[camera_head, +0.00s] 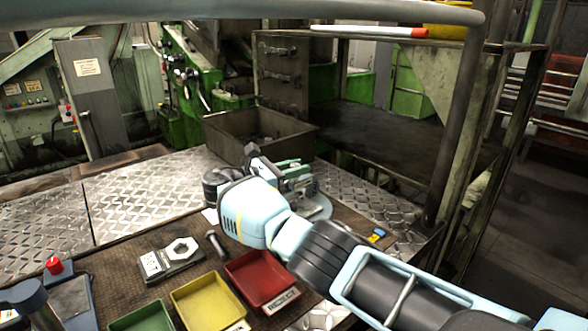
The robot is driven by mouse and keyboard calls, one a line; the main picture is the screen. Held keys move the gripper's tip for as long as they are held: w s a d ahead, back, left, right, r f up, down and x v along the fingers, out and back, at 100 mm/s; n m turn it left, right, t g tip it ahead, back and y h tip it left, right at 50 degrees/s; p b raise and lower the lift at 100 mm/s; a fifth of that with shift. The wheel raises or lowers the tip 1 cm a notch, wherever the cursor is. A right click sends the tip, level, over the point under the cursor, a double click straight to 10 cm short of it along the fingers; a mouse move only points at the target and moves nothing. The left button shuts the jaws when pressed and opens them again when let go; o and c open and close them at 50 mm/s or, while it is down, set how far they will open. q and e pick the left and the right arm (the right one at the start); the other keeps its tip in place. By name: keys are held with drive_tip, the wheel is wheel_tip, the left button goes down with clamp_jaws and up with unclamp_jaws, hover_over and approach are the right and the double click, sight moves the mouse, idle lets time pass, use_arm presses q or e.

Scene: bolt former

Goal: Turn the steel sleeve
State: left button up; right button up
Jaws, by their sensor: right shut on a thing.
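My right arm reaches in from the lower right over the work table. Its light blue wrist covers much of a green and pale metal fixture (296,174) on the table. My right gripper (257,161) is at the left side of this fixture, beyond the wrist, and is shut on a part there. That part appears to be the steel sleeve, but the wrist hides it and I cannot make out its outline or how far it is turned. My left gripper is not in view.
A red tray (262,281), a yellow tray (208,302) and a green tray (144,319) line the front. A bolt (216,244) and a hex-nut block (172,258) lie behind them. A metal bin (229,128) stands behind the fixture. A grey post rises at right.

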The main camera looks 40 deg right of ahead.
drive_tip(key=o, duration=0.9)
drive_tip(key=shift+d, duration=0.1)
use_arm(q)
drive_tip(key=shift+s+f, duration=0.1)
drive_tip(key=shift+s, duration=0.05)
use_arm(e)
drive_tip(key=shift+o, duration=0.2)
drive_tip(key=shift+a+f, duration=0.1)
drive_tip(key=shift+a, duration=0.45)
drive_tip(key=a, duration=0.2)
drive_tip(key=a+b, duration=0.1)
drive_tip(key=a, duration=0.1)
drive_tip(key=a+b, duration=0.1)
drive_tip(key=a, duration=0.1)
drive_tip(key=shift+w, duration=0.3)
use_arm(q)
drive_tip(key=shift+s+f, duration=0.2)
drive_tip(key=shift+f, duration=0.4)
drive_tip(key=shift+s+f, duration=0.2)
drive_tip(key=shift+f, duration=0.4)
use_arm(e)
drive_tip(key=shift+a, duration=0.35)
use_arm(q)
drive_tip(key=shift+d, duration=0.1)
